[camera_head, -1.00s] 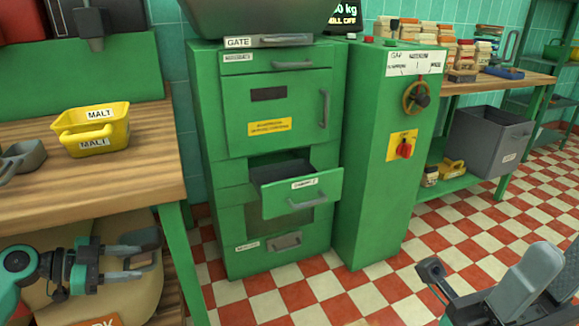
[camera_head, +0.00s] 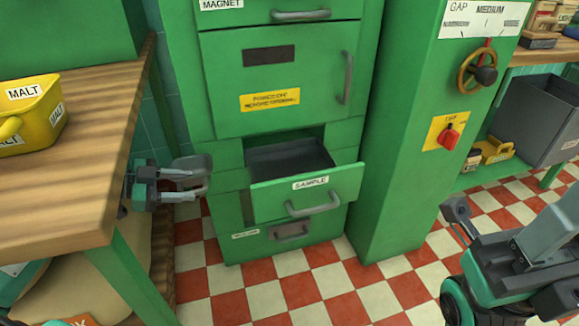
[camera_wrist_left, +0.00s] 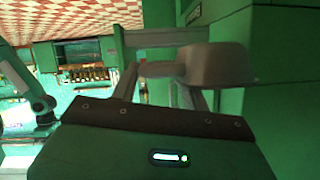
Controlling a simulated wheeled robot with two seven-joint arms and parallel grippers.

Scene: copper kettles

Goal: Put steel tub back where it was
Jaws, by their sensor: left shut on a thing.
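My left gripper (camera_head: 185,180) is in the gap between the wooden table and the green machine, left of the open sample drawer (camera_head: 307,193). It is shut on a small grey rounded thing that looks like the steel tub (camera_head: 193,165). In the left wrist view the grey tub (camera_wrist_left: 218,65) sits at the fingertips, its inside hidden. The drawer is pulled out, and its dark interior looks empty.
A yellow tub labelled MALT (camera_head: 30,115) stands on the wooden table (camera_head: 85,150) at the left. The green machine (camera_head: 280,90) fills the middle, with a handwheel (camera_head: 478,70) and a red switch (camera_head: 449,137) to its right. A grey bin (camera_head: 540,120) stands far right. The checkered floor ahead is clear.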

